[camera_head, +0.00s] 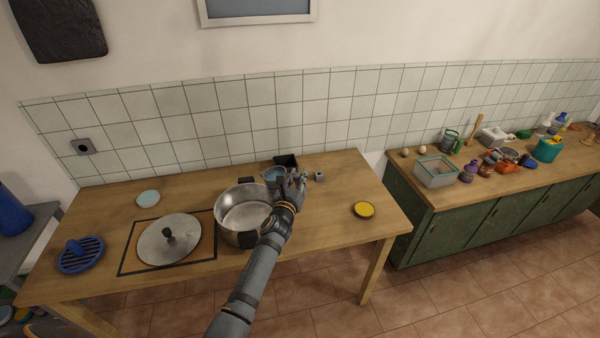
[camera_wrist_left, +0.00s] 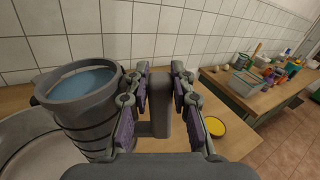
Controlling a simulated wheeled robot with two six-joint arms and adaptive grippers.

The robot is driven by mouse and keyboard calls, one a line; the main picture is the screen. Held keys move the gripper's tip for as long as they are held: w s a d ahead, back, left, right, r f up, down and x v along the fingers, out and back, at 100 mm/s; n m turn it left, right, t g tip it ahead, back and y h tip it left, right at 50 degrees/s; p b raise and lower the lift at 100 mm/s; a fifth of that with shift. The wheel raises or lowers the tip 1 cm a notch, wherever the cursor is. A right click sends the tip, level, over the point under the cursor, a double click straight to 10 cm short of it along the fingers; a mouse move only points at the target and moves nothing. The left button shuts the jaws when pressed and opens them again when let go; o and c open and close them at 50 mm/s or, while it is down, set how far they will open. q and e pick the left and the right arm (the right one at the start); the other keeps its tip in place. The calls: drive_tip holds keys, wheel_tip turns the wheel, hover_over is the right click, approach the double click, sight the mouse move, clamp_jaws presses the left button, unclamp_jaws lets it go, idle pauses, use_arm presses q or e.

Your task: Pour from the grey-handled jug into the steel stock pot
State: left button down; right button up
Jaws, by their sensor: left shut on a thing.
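The grey jug (camera_head: 271,178) holds bluish liquid and is close to the far right rim of the pot in the head view. It shows large at the left of the wrist view (camera_wrist_left: 88,112), looking about upright. My left gripper (camera_head: 293,183) is shut on the jug's grey handle, which stands between its fingers (camera_wrist_left: 161,100). The steel stock pot (camera_head: 240,217) stands open on the wooden table, partly behind my left forearm; its inside looks empty. It also shows at the left edge of the wrist view (camera_wrist_left: 40,150). I cannot tell whether jug and pot touch.
A steel lid (camera_head: 185,246) lies left of the pot on a black-outlined square. A blue trivet (camera_head: 80,256), a pale saucer (camera_head: 148,198) and a yellow dish (camera_head: 364,209) lie on the table. A dark box (camera_head: 287,160) stands behind the jug. The table's right part is mostly clear.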

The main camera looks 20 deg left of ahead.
use_arm(q)
drive_tip(key=f+n+b, duration=0.1)
drive_tip(key=s+b, duration=0.1)
drive_tip(key=b, duration=0.1)
drive_tip(key=shift+s+a+f+n, duration=0.1)
drive_tip(key=shift+a+f+n, duration=0.1)
drive_tip(key=shift+f+n, duration=0.2)
drive_tip(key=f+n+b, duration=0.1)
drive_tip(key=a+f+n+b, duration=0.1)
drive_tip(key=f+n+b, duration=0.1)
drive_tip(key=shift+w+a+b, duration=0.2)
drive_tip(key=shift+w+b, duration=0.15)
drive_tip(key=shift+b, duration=0.05)
drive_tip(key=shift+r+p, duration=0.45)
drive_tip(key=shift+r, duration=0.05)
drive_tip(key=shift+s+d+f, duration=0.1)
drive_tip(key=shift+f, duration=0.15)
use_arm(e)
wheel_tip(320, 180, down, 6)
drive_tip(key=s, duration=0.1)
drive_tip(key=shift+s+d+f, duration=0.2)
drive_tip(key=shift+s+d, duration=0.05)
use_arm(q)
drive_tip(key=shift+r, duration=0.3)
use_arm(e)
drive_tip(key=shift+w+a+r, duration=0.15)
drive_tip(key=shift+a+r, duration=0.05)
drive_tip(key=shift+r, duration=0.15)
